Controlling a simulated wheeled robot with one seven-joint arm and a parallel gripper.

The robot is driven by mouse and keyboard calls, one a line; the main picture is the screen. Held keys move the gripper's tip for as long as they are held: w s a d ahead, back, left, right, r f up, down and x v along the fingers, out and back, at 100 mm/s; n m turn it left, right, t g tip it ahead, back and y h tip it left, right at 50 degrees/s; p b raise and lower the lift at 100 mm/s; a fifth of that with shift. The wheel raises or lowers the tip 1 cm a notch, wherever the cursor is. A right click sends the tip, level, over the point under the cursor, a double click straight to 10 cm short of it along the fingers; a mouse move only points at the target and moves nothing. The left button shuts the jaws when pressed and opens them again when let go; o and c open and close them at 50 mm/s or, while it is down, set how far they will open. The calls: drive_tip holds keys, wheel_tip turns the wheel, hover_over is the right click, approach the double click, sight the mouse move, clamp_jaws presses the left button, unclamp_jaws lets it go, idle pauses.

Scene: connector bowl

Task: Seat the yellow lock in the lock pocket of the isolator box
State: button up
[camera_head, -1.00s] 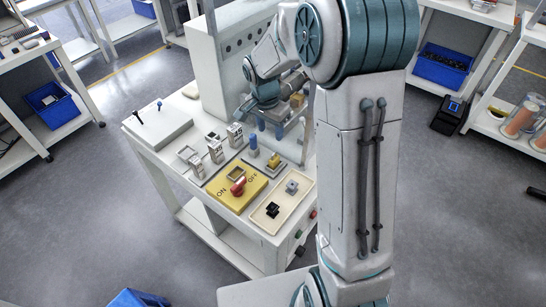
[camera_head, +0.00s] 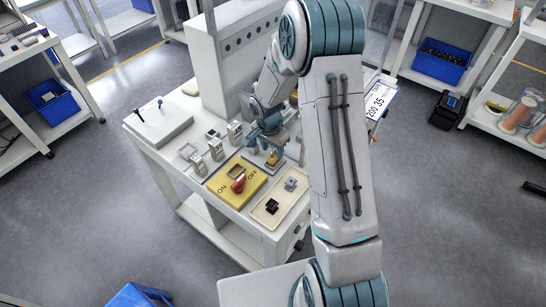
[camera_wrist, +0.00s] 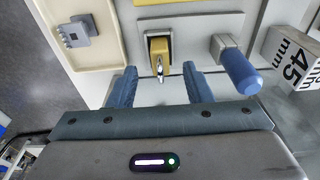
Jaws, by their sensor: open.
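The yellow lock (camera_wrist: 159,48) sits in a dark-rimmed holder, with a small metal piece showing at its near end. It also shows in the head view (camera_head: 273,158), partly hidden by my gripper. My gripper (camera_wrist: 160,76) is open, with its two blue fingers apart on either side of the lock's metal end and nothing visibly held. The yellow isolator box (camera_head: 226,193) lies on the bench to the left of the lock in the head view, with a red knob (camera_head: 238,184) and ON/OFF lettering. A square frame stands at its back, perhaps the lock pocket.
A blue-handled piece (camera_wrist: 240,72) stands right of the fingers in the wrist view. A cream tray (camera_head: 262,220) holds a black part (camera_head: 271,206) and a grey part (camera_head: 290,184). A block marked "45 mm" (camera_wrist: 293,58) lies at far right in the wrist view. Several metal fixtures line the bench.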

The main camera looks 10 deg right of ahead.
sight(273, 157)
drive_tip(key=shift+w+d+f, duration=0.15)
drive_tip(key=shift+f, duration=1.3)
clamp_jaws()
